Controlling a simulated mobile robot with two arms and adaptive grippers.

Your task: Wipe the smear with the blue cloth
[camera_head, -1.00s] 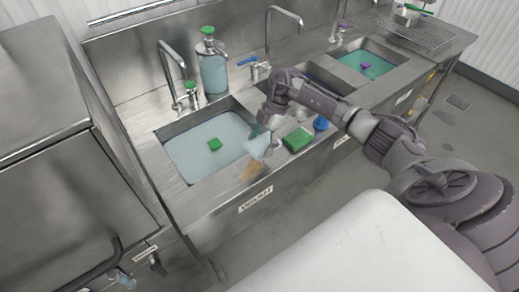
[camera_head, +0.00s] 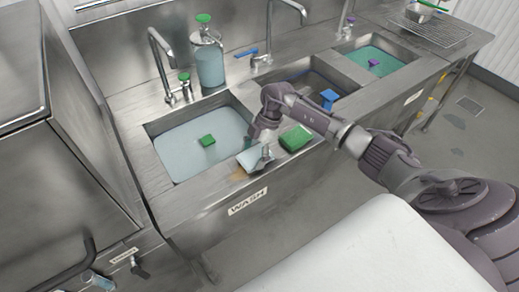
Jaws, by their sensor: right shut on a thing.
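The pale blue cloth (camera_head: 249,160) is at the front rim of the wash sink, below my right gripper (camera_head: 264,146). My right gripper is shut on the cloth. A brownish smear (camera_head: 239,175) shows just left of and below the cloth on the steel front ledge. The cloth seems to cover part of it. I cannot tell how firmly the cloth touches the steel. My left gripper is out of view.
A green sponge (camera_head: 296,138) lies on the ledge right of the cloth. The wash sink (camera_head: 155,131) holds cloudy water and a floating green block (camera_head: 207,140). A blue object (camera_head: 328,97) is near the middle sink. A dispenser bottle (camera_head: 209,62) stands behind.

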